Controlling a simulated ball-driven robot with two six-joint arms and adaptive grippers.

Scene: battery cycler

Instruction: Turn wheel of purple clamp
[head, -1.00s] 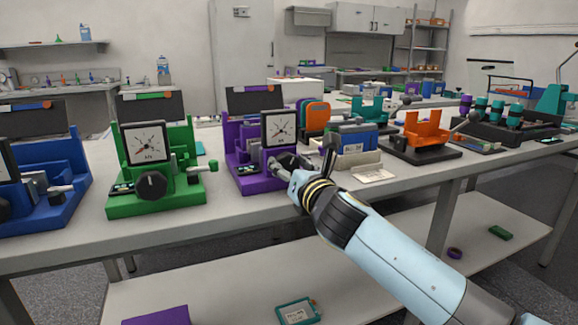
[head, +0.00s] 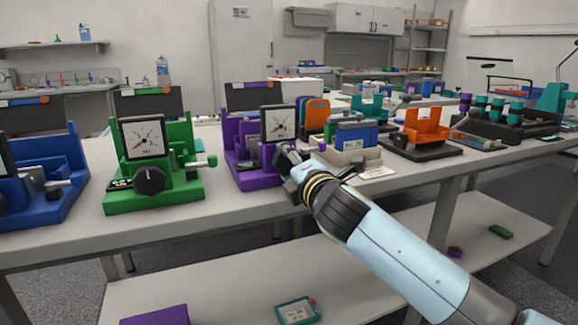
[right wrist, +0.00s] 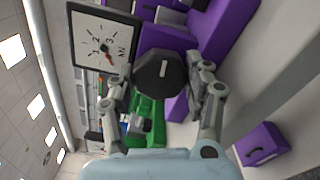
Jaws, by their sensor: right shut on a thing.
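The purple clamp (head: 240,170) stands on the bench with a white dial (head: 279,124) on its front. Its dark wheel is hidden by my gripper in the head view. In the right wrist view the black wheel (right wrist: 160,77), with a light mark on its face, sits between my fingers below the dial (right wrist: 104,46). My right gripper (head: 287,160) is shut on this wheel, one finger on each side; it also shows in the right wrist view (right wrist: 158,90). My left gripper is not in view.
A green clamp (head: 155,190) and a blue clamp (head: 45,190) stand to the left. Right of the purple clamp are a pale tray of blue packs (head: 355,154) and an orange holder (head: 427,125). The bench front edge runs below my gripper.

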